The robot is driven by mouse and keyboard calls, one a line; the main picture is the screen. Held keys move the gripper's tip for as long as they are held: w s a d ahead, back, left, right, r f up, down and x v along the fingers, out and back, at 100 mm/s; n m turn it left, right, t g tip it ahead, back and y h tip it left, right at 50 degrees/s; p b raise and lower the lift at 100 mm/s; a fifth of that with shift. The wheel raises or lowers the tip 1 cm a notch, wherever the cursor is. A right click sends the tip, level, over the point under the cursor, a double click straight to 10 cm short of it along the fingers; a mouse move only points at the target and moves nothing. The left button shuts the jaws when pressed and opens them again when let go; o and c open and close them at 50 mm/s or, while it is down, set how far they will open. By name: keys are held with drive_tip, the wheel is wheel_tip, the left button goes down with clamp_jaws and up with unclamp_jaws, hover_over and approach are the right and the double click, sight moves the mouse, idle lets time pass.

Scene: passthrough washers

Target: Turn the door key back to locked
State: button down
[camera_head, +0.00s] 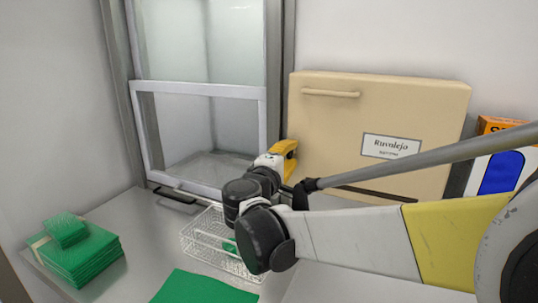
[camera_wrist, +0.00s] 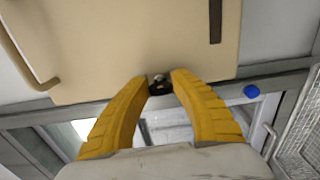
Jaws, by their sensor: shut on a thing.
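My gripper's yellow fingers (camera_wrist: 159,80) are shut on a small dark and silver piece, which looks like the door key (camera_wrist: 160,86), at the edge of a beige door (camera_wrist: 120,35). The key's turn angle is too small to read. In the head view my gripper (camera_head: 286,150) is at the left edge of the beige door (camera_head: 340,115), right of the glass hatch. The key is hidden there behind my fingers.
A glass hatch with a sliding sash (camera_head: 200,88) stands at the back left. A wire basket (camera_head: 200,245) lies below my wrist. A stack of green cloths (camera_head: 78,258) is at left, and a green sheet (camera_head: 200,288) in front. A blue round knob (camera_wrist: 251,91) is right of my fingers.

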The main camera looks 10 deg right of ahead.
idle(0.3)
drive_tip(key=c, duration=1.1)
unclamp_jaws()
drive_tip(key=shift+o, duration=0.2)
drive_tip(key=v, duration=1.2)
